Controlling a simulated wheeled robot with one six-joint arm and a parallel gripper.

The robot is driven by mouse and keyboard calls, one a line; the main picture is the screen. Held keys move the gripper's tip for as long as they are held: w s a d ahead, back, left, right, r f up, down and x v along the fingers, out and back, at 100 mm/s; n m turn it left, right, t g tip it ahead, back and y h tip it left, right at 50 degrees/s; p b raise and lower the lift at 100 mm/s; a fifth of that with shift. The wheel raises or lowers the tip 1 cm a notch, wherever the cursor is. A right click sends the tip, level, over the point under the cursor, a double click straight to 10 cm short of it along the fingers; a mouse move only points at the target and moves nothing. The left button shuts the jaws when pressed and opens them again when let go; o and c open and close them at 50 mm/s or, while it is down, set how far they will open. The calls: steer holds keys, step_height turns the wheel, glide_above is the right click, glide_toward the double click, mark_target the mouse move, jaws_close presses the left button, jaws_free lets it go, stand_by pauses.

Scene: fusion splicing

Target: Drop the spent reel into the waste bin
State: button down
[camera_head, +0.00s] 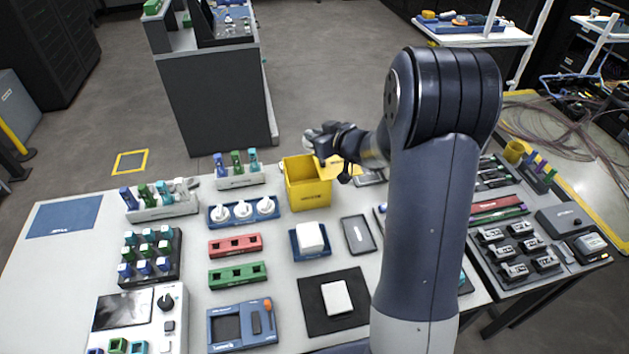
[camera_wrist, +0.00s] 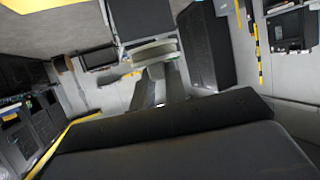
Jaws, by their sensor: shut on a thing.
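The yellow waste bin (camera_head: 310,196) stands at the back of the white table, with a yellow flap at its right side. My gripper (camera_head: 322,138) is beyond and above the bin's back right edge in the head view, not clearly over its opening. It is shut on the pale, round spent reel (camera_head: 309,140). In the wrist view the reel (camera_wrist: 154,51) sits at the tips of the gripper's fingers (camera_wrist: 158,70), seen nearly edge-on. The bin's inside is mostly hidden.
A blue rack with white spools (camera_head: 243,220) stands left of the bin. A blue tray with a white block (camera_head: 309,238) is in front of it. A rack of coloured bottles (camera_head: 238,176) is at the back left. A grey cabinet (camera_head: 215,105) stands behind the table.

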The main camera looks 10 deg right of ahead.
steer(key=shift+f+b, duration=2.35)
steer(key=shift+b, duration=0.05)
steer(key=c, duration=1.3)
jaws_free()
steer(key=shift+c, duration=0.2)
steer(key=p+v, duration=0.1)
steer(key=v, duration=1)
steer(key=shift+w+f, duration=0.1)
steer(key=b+x, duration=0.1)
steer(key=x, duration=1)
steer(key=shift+a, duration=0.1)
step_height(320, 180, up, 2)
steer(key=p, duration=0.2)
steer(key=shift+r+p, duration=0.2)
steer(key=shift+p, duration=0.1)
steer(key=shift+r+p, duration=0.8)
steer(key=shift+p, duration=0.2)
